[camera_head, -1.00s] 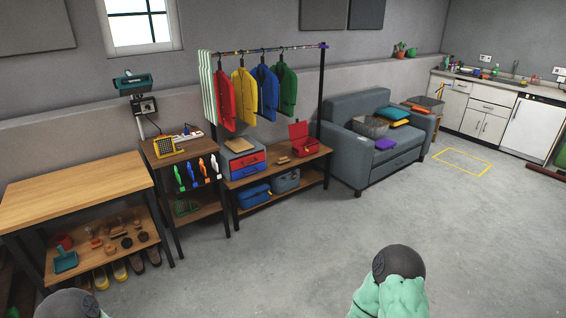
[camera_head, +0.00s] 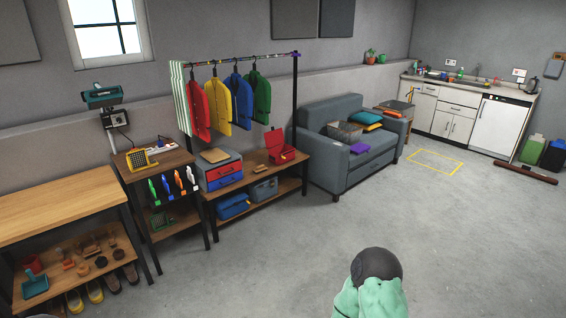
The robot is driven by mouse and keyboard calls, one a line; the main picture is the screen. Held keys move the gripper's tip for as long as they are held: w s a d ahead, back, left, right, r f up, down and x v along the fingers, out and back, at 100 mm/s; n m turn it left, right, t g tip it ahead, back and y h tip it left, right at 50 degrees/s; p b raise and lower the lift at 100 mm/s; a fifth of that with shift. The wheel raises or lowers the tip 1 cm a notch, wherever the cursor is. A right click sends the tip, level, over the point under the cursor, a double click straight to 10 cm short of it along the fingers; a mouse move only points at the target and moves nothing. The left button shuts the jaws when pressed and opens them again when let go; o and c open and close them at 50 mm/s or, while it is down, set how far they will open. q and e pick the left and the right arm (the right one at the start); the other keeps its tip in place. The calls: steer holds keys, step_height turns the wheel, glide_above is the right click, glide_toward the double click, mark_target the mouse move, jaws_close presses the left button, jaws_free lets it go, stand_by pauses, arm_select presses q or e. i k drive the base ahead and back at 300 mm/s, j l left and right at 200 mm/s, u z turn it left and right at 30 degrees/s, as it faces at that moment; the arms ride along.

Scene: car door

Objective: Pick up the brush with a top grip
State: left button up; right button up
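Several small brown and dark items, some of them brush-like (camera_head: 101,262), lie on the lower shelf of the wooden table at the left. They are too small to tell which is the brush. A teal dustpan (camera_head: 35,284) and a red cup (camera_head: 32,263) are on the same shelf. Slim handled tools (camera_head: 178,181) in green, blue, orange and white hang at the front of the small side table; I cannot tell what they are.
The wooden table top (camera_head: 55,208) is bare. A clothes rack with coloured jackets (camera_head: 240,98) stands over a low shelf with toolboxes (camera_head: 233,204). A grey sofa (camera_head: 345,165) stands right of it. The grey floor (camera_head: 470,240) in front is wide and clear.

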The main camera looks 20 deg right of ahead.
mark_target(259, 169)
steer(key=i+l+z, duration=0.3)
steer(key=i, duration=0.7)
steer(key=i+z, duration=0.3)
steer(key=i, duration=0.75)
steer(key=i+l+u, duration=0.2)
steer(key=i+u, duration=0.25)
steer(key=i, duration=0.25)
steer(key=i+l+u, duration=0.5)
steer(key=i, duration=0.15)
steer(key=i+l+u, duration=0.45)
steer(key=i+l, duration=0.15)
steer(key=i+l+u, duration=0.5)
steer(key=l, duration=0.3)
steer(key=k, duration=0.1)
